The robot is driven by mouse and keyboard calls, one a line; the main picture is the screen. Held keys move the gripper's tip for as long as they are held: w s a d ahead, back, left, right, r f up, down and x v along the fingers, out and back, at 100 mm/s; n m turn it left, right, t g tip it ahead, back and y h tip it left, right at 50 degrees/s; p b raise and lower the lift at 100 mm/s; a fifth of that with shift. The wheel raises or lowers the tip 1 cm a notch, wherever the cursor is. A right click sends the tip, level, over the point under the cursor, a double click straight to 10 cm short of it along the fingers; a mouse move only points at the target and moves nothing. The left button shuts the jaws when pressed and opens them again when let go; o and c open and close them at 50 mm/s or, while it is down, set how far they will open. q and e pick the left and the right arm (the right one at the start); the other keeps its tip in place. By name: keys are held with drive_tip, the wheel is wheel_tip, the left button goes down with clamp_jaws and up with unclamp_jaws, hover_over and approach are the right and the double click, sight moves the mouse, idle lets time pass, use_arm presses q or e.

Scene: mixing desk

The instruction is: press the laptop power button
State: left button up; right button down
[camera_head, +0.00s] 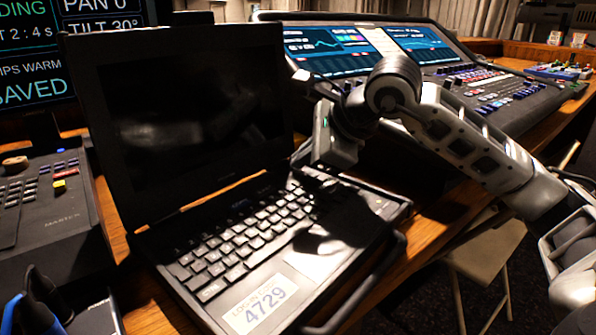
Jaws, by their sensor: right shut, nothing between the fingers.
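The open black laptop (255,240) stands on the wooden desk, with a dark, blank screen (200,105). Its base carries white-lettered keys and a white label reading 4729 (262,304). My right arm reaches in from the right, and my right gripper (318,183) points down over the far right part of the keyboard, near the hinge. It is shut and empty, and casts a shadow on the base. I cannot tell whether its tips touch the laptop. I cannot make out the power button; the gripper covers that part of the base. My left gripper is not in view.
A mixing console (480,90) with lit screens stands behind at the right. A smaller control desk (50,205) is at the left, below a monitor (40,60). A bar handle (365,290) runs along the laptop's front right edge. A folding stool (485,255) stands beyond the desk edge.

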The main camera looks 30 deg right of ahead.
drive_tip(key=shift+f, duration=0.25)
drive_tip(key=shift+r, duration=0.1)
idle(0.3)
drive_tip(key=shift+r+p, duration=0.45)
drive_tip(key=shift+r, duration=0.25)
wheel_tip(320, 180, up, 5)
drive_tip(key=p, duration=0.4)
idle(0.5)
